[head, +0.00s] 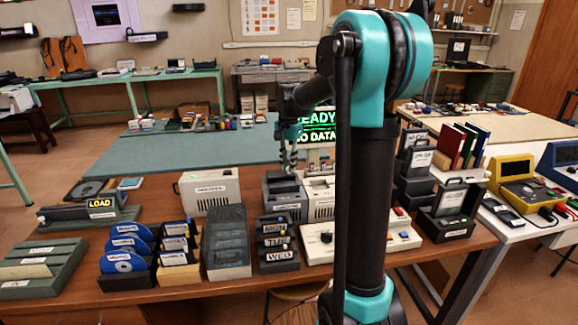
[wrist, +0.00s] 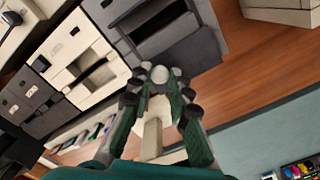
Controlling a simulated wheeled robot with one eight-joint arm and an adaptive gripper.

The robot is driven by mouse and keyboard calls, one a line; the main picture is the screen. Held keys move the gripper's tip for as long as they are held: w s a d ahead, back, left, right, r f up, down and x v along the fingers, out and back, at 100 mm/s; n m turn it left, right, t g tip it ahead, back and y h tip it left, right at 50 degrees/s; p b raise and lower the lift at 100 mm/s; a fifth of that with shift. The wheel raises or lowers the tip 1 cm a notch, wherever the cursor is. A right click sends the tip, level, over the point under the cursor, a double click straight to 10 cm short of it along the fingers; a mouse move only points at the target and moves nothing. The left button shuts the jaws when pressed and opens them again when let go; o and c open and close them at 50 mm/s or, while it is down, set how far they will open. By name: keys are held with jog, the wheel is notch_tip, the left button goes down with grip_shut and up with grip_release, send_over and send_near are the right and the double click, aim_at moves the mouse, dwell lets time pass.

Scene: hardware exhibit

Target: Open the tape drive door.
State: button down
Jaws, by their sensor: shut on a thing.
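A dark grey box with an open recess in its top stands on the wooden table under my gripper; it shows in the head view (head: 286,207) and the wrist view (wrist: 207,48). Its small label is unreadable, so I cannot confirm that it is the tape drive. My gripper (head: 288,164) points down at its rear edge. In the wrist view, the fingertips of my gripper (wrist: 160,78) are closed on a small pale round knob (wrist: 160,74) beside the box. A cream piece (wrist: 153,135) shows between the fingers. How the knob joins the box or its door is hidden.
A cream box (head: 320,196) stands close on the right, and another cream box (head: 209,189) on the left. Day-labelled dark drawers (head: 277,243) and a grey case (head: 228,243) stand in front. The teal mat (head: 190,151) behind has free room.

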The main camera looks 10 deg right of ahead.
jog(key=c, duration=1.4)
grip_release()
notch_tip(320, 180, up, 12)
jog(key=shift+s, duration=0.1)
